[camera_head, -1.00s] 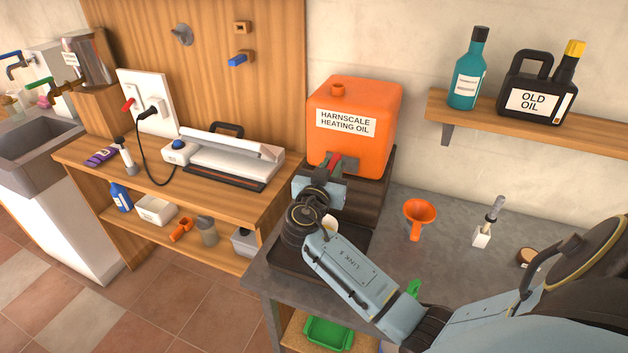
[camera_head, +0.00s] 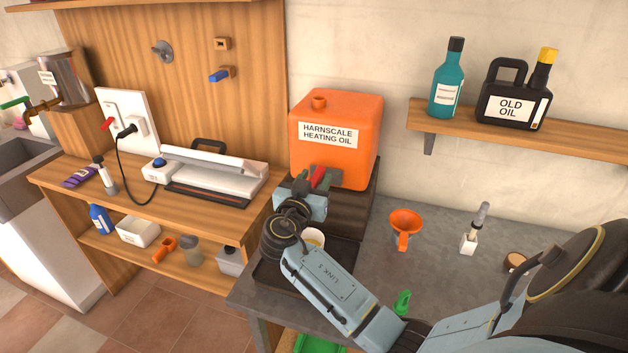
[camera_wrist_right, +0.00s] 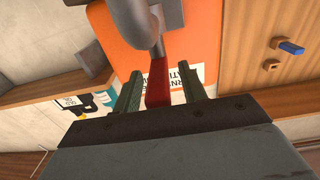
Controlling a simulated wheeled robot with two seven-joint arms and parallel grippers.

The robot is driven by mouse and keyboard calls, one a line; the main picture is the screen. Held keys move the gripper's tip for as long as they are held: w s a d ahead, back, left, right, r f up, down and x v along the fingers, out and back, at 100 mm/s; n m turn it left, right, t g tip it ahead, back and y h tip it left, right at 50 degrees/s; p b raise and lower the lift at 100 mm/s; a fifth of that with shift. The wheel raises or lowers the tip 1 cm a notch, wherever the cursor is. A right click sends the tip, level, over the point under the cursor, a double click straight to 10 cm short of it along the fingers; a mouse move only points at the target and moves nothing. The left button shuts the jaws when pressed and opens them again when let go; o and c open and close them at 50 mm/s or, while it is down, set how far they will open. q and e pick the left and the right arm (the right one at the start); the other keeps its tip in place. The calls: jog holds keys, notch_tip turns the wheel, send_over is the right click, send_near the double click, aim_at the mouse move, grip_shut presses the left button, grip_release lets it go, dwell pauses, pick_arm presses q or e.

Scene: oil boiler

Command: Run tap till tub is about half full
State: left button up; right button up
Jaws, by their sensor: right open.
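The orange tank (camera_head: 348,160), labelled Harnscale Heating Oil, stands on a dark wooden block (camera_head: 345,212). Its red tap handle (camera_head: 320,178) is at the tank's lower front. My right gripper (camera_head: 321,180) is at the tap with its jaws open. In the right wrist view, the red handle (camera_wrist_right: 158,82) lies between the open fingers (camera_wrist_right: 160,88), with gaps at its sides, and a grey metal tap part (camera_wrist_right: 135,25) is beyond. A pale tub (camera_head: 315,237) is below the tap, mostly behind my right arm; its fill level is hidden. My left gripper is not in view.
A dark tray (camera_head: 343,262) lies under the tub. An orange funnel (camera_head: 404,226) and a small white holder (camera_head: 468,243) stand on the grey bench to the right. A wooden shelf (camera_head: 590,137) holds a teal bottle (camera_head: 447,85) and an old-oil jug (camera_head: 512,108).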

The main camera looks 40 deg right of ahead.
jog(key=b+v, duration=0.2)
jog(key=v, duration=1.1)
jog(key=shift+s+a, duration=0.15)
